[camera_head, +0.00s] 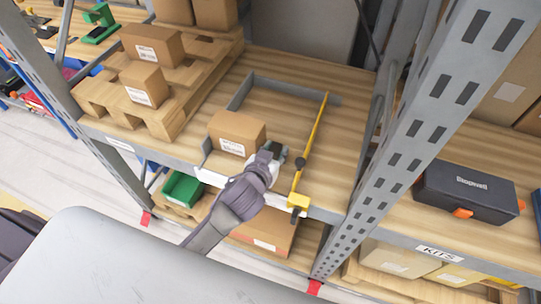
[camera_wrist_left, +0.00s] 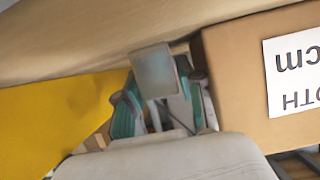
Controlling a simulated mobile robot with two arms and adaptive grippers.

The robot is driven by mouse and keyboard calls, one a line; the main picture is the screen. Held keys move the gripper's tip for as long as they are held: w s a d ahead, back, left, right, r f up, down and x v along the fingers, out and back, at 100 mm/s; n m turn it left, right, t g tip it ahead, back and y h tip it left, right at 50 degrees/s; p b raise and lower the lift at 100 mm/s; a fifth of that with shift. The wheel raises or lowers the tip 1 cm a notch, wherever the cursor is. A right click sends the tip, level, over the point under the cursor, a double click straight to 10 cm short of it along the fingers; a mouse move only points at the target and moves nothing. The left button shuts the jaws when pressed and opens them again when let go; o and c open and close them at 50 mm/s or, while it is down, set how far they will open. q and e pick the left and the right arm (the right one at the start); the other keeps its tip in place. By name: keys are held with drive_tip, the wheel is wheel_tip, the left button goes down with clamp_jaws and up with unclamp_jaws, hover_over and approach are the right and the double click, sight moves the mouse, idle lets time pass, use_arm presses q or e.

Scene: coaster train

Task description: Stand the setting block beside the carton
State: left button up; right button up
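The carton (camera_head: 237,133), brown with a white label, stands on the wooden shelf inside a grey frame. It also fills the right side of the left wrist view (camera_wrist_left: 240,75). My left gripper (camera_head: 277,152) is just right of the carton, between it and a yellow bar. The left wrist view shows its fingers (camera_wrist_left: 160,105) around a small grey block, which I take to be the setting block (camera_wrist_left: 154,70). The block is close to the carton's side; fingers hide its lower part, and I cannot tell whether it touches the shelf. My right gripper is not in view.
The yellow bar clamp (camera_head: 313,137) runs front to back right of the gripper; its yellow side is close in the left wrist view (camera_wrist_left: 60,120). A grey rail (camera_head: 290,89) lies behind. A slotted upright (camera_head: 405,140) stands right. A pallet with boxes (camera_head: 172,119) is left.

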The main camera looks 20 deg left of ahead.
use_arm(q)
drive_tip(key=b+v, duration=0.1)
drive_tip(key=v, duration=1.1)
drive_tip(key=shift+a, duration=0.15)
drive_tip(key=s+a+f+m+g, duration=0.1)
drive_tip(key=s+a+f+g, duration=0.2)
drive_tip(key=s+f+g, duration=0.3)
drive_tip(key=s+a+f+g, duration=0.2)
drive_tip(key=s+f+g, duration=0.2)
drive_tip(key=s, duration=0.4)
wheel_tip(320, 180, down, 28)
drive_tip(key=s+g, duration=0.1)
drive_tip(key=s, duration=0.2)
drive_tip(key=s+a+f+m+g, duration=0.1)
drive_tip(key=s+a+f, duration=0.2)
drive_tip(key=s+f, duration=1.1)
drive_tip(key=shift+s, duration=0.65)
